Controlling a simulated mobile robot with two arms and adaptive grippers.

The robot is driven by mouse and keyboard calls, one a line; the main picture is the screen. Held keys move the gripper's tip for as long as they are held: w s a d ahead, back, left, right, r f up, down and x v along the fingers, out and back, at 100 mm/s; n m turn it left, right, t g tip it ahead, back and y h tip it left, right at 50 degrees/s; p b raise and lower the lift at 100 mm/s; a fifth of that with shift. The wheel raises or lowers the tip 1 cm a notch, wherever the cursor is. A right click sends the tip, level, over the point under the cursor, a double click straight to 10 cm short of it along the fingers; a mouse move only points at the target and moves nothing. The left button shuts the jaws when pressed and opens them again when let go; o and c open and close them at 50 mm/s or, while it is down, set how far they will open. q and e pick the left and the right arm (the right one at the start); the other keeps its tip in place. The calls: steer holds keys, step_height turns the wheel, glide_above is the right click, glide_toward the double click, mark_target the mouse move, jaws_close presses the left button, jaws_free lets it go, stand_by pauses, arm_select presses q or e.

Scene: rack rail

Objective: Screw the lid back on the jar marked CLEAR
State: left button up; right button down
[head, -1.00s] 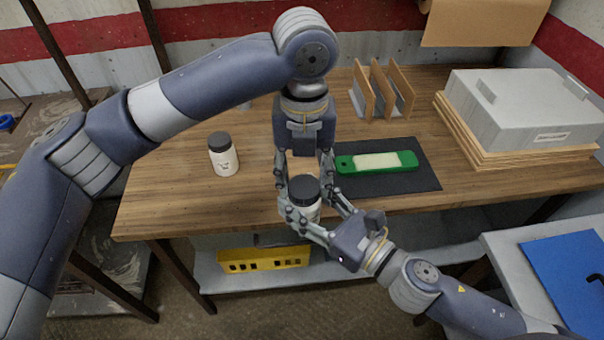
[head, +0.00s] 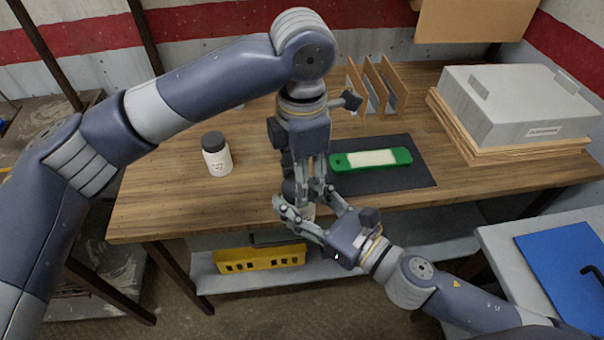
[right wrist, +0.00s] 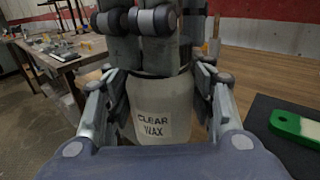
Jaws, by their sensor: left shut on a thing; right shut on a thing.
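The jar marked CLEAR WAX (right wrist: 152,112) is off-white and upright in the right wrist view. My right gripper (right wrist: 160,85) is shut around its sides, and the label faces that camera. In the head view my right gripper (head: 302,217) holds the jar in front of the table's front edge, with the jar mostly hidden by fingers. My left gripper (head: 303,190) comes down from above, shut on the dark lid at the jar's top. Its fingers (right wrist: 148,40) cover the lid in the right wrist view, so I cannot tell how the lid is seated.
Another white jar with a dark lid (head: 216,153) stands on the left of the wooden table (head: 160,205). A green tool (head: 370,160) lies on a black mat (head: 400,180). An upright rack (head: 378,88) and a grey case (head: 520,105) stand behind. A yellow bin (head: 262,258) is below.

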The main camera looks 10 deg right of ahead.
arm_select(q)
steer(key=shift+w+r, duration=0.1)
steer(key=o, duration=0.7)
steer(key=shift+r, duration=2.2)
steer(key=shift+c, duration=0.2)
